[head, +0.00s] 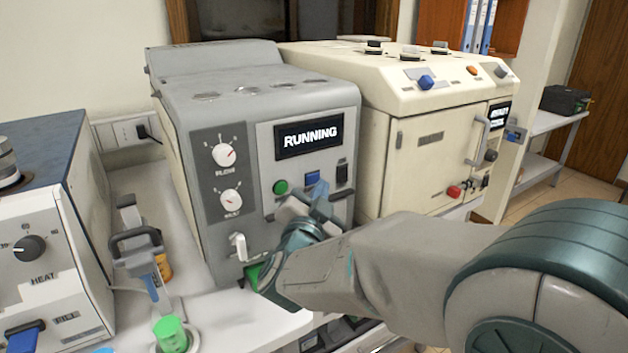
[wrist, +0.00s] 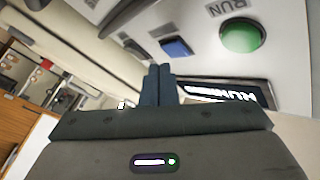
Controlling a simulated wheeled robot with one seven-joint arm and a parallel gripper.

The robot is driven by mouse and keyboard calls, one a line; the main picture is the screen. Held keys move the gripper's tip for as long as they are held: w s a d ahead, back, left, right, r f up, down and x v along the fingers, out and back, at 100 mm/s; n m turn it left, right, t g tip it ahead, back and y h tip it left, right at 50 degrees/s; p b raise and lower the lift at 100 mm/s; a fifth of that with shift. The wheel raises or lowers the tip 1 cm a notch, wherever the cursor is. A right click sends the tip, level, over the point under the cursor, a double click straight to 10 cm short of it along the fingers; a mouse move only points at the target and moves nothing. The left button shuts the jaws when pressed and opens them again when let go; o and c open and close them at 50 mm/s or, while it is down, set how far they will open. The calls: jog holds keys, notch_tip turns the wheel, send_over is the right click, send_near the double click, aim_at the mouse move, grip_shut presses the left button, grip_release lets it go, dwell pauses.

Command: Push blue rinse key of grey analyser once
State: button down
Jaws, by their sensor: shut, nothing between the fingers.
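The grey analyser (head: 225,95) stands on the bench in the middle of the head view, and its display (head: 308,136) reads RUNNING. Its blue key (head: 312,177) sits under the display, right of the round green button (head: 281,187). The wrist view shows the blue key (wrist: 177,47) just beyond my fingertips, with the green RUN button (wrist: 243,33) to its right. My gripper (head: 319,190) is shut and empty, its fingers (wrist: 161,68) held together and pointing at the panel close to the blue key. I cannot tell whether they touch it.
A black switch (head: 342,173) sits right of the blue key. Two dials (head: 226,177) and a white lever tap (head: 239,246) are left of my arm. A cream machine (head: 430,150) stands to the right, and a white heater unit (head: 45,250) to the left.

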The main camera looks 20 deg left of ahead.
jog(key=s+d+b, duration=0.1)
jog(key=s+d, duration=0.2)
jog(key=shift+s+d+b, duration=0.1)
jog(key=shift+d+b, duration=0.2)
jog(key=shift+d, duration=0.05)
dwell(0.7)
jog(key=d+f+n+g+y+p, duration=0.35)
jog(key=d+n+g, duration=0.35)
jog(key=d, duration=0.5)
jog(key=s+d+f+g+h+p, duration=0.1)
jog(key=s+d+f+g+h, duration=0.1)
jog(key=s+d+g, duration=0.3)
jog(key=s+d+f+g+h+p, duration=0.1)
jog(key=s+d+f+g+h, duration=0.2)
jog(key=s+d, duration=0.9)
jog(key=shift+f+m+g+p, duration=0.3)
jog(key=shift+f+g+p, duration=0.1)
jog(key=shift+g, duration=0.5)
jog(key=shift+w, duration=0.1)
